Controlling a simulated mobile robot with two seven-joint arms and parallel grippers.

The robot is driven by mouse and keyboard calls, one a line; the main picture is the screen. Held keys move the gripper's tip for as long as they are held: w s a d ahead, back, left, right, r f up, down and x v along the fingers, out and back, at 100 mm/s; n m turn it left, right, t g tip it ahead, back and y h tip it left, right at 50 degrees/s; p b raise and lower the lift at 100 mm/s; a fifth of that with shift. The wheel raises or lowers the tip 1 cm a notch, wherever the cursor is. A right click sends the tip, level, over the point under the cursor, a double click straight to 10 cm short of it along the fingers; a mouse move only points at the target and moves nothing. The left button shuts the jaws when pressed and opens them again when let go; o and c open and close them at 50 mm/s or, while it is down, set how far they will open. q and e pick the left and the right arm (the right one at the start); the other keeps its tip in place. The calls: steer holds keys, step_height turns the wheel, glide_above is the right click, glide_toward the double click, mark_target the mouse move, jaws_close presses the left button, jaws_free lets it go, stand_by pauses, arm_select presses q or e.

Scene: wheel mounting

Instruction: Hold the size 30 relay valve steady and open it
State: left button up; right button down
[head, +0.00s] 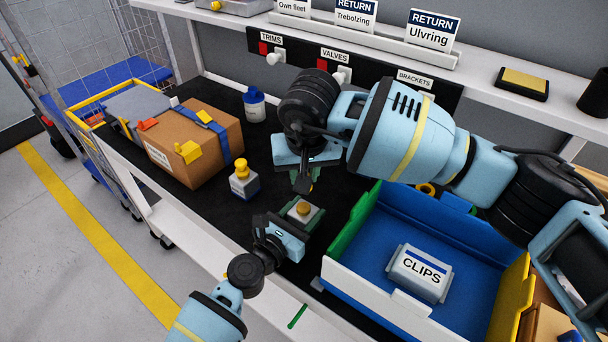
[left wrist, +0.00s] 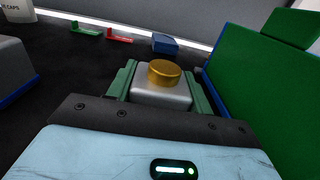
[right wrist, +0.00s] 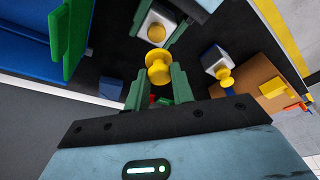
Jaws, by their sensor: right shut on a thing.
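A silver valve body with a round gold top (head: 302,209) is between the green fingers of my left gripper (head: 293,218), low over the dark bench. In the left wrist view the valve body (left wrist: 162,96) is upright, with the fingers against its sides. My right gripper (head: 304,186) comes down from above, close to the valve. In the right wrist view a yellow knob (right wrist: 158,67) is at its green fingertips, apart from the gold-topped valve (right wrist: 157,28). Another valve with a blue base and yellow knob (head: 244,181) stands on the bench. I cannot read a size on the held valve.
A blue bin (head: 372,265) with a grey CLIPS box (head: 419,273) lies right of the valve. A cardboard box (head: 192,143) and a blue-and-white bottle (head: 254,104) stand to the left and back. A shelf (head: 390,45) with RETURN signs runs along the back.

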mark_target(296, 222)
arm_select(q)
steer(key=o, duration=0.5)
steer(key=shift+o, duration=0.2)
steer(key=shift+s+a, duration=0.1)
steer(key=shift+s+a, duration=0.15)
steer(key=shift+s, duration=0.05)
arm_select(e)
steer(key=shift+r, duration=0.15)
arm_select(q)
steer(key=v, duration=0.4)
steer(key=shift+p, duration=0.35)
arm_select(e)
steer(key=shift+r, duration=0.7)
arm_select(q)
steer(key=v, duration=0.7)
steer(key=shift+s+a, duration=0.1)
steer(key=shift+s, duration=0.05)
arm_select(e)
steer(key=shift+f, duration=0.2)
